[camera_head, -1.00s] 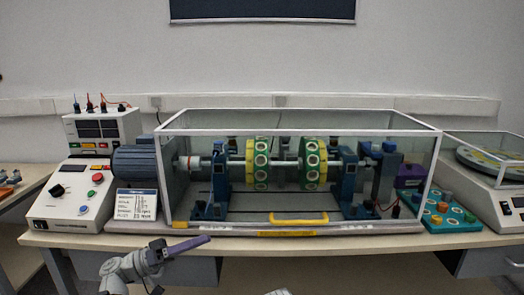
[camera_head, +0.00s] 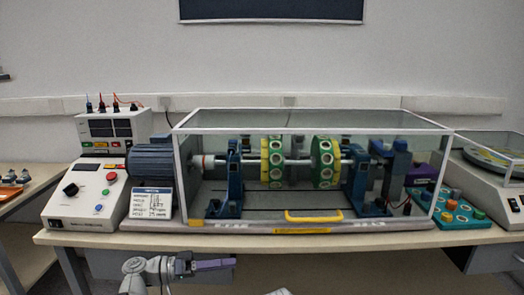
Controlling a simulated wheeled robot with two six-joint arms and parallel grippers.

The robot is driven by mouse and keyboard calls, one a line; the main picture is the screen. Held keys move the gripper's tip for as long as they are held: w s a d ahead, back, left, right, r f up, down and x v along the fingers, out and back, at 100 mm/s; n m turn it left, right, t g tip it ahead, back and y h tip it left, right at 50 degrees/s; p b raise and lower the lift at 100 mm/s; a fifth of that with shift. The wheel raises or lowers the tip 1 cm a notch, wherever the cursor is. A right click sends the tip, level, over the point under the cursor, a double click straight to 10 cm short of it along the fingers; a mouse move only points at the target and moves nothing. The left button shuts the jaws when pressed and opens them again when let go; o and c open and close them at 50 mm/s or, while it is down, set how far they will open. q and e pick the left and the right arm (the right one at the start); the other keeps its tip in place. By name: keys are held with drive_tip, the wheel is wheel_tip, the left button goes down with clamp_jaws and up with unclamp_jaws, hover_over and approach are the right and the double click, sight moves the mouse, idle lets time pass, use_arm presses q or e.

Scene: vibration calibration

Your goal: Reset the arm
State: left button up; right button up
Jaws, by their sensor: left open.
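My left gripper (camera_head: 212,265) is at the bottom of the head view, in front of and below the table's front edge. Its purple fingers point right, and it is open with nothing seen between the fingers. It is apart from the table and from everything on it. A small light-grey piece at the bottom edge may be part of my right arm; no right gripper shows.
The table (camera_head: 100,240) carries a clear-covered rotor rig (camera_head: 314,220) with a yellow handle (camera_head: 313,216), a control box (camera_head: 88,195), a label card (camera_head: 151,203) and a teal tray (camera_head: 450,213) of small parts. A scale-like device (camera_head: 505,200) stands right. Space before the table is free.

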use_arm(q)
drive_tip(key=s+d+f+g+y, duration=0.2)
drive_tip(key=s+d+f+y, duration=0.15)
drive_tip(key=f, duration=0.35)
drive_tip(key=s+d+f+g+y, duration=0.25)
drive_tip(key=d+f+y, duration=0.2)
drive_tip(key=f, duration=0.25)
drive_tip(key=s+a+f+n+y, duration=0.2)
drive_tip(key=s+a+f+y, duration=0.2)
drive_tip(key=s+f+y, duration=0.55)
wheel_tip(320, 180, up, 32)
drive_tip(key=w+t+y+p, duration=0.1)
drive_tip(key=w+p, duration=0.1)
drive_tip(key=p, duration=2.8)
drive_tip(key=shift+w+a, duration=0.2)
drive_tip(key=shift+w, duration=0.2)
drive_tip(key=shift+f+y, duration=0.15)
drive_tip(key=shift+y, duration=0.1)
